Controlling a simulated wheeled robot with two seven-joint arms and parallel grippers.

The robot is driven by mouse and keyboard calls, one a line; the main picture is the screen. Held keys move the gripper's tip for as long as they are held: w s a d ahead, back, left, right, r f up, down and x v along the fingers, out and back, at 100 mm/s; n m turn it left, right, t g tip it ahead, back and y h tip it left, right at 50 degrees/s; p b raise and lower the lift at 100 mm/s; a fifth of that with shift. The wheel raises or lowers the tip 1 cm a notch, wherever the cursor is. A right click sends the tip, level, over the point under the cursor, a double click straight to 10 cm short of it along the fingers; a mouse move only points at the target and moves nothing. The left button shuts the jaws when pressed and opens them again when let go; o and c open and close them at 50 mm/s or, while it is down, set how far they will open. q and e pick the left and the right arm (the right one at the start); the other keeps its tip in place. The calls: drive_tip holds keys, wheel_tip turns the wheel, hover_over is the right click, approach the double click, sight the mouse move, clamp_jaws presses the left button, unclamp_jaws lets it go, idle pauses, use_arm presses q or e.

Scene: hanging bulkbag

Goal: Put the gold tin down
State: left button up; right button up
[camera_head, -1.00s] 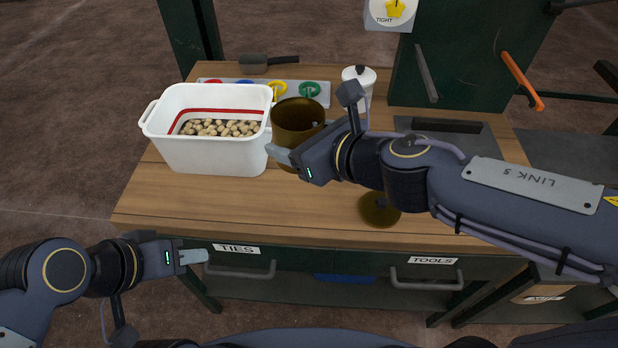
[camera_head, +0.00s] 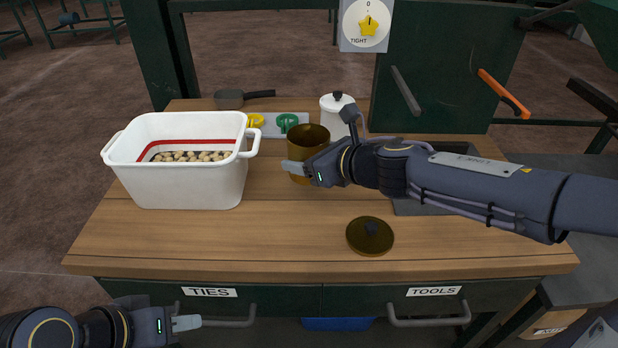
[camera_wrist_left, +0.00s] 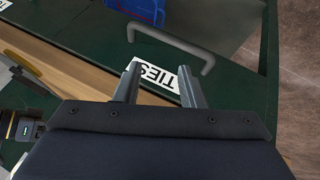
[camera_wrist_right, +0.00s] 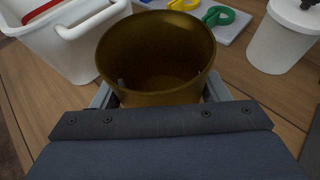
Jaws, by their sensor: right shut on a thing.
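The gold tin (camera_head: 308,139) is upright and lidless, right of the white bin on the wooden bench. My right gripper (camera_head: 300,170) is shut on its wall. In the right wrist view the tin (camera_wrist_right: 157,60) stands between the two fingers, its inside visible and seemingly empty. I cannot tell whether its base touches the bench.
The white bin (camera_head: 190,185) holds nuts or similar pieces. A white lidded canister (camera_head: 337,115) stands behind the tin. A tray with coloured rings (camera_head: 288,122) and a dark scoop (camera_head: 230,99) lie at the back. The front of the bench is clear around the lid.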

drive_tip(key=shift+w+f+b, duration=0.25)
drive_tip(key=shift+f+b, duration=0.65)
drive_tip(key=shift+f, duration=0.2)
drive_tip(key=shift+w+f+b, duration=0.2)
drive_tip(key=shift+f+b, duration=0.7)
drive_tip(key=shift+f, duration=0.2)
drive_tip(key=o, duration=1.3)
drive_tip(key=shift+r, duration=0.15)
drive_tip(key=shift+d+r+p, duration=0.1)
drive_tip(key=shift+r+p, duration=0.1)
drive_tip(key=shift+p, duration=0.15)
drive_tip(key=p+v, duration=0.3)
drive_tip(key=v, duration=0.7)
drive_tip(key=shift+s+d+r, duration=0.15)
drive_tip(key=shift+s+d, duration=0.05)
drive_tip(key=shift+s, duration=0.05)
drive_tip(key=shift+s+d+r, duration=0.1)
drive_tip(key=shift+s+d, duration=0.25)
drive_tip(key=shift+s, duration=0.05)
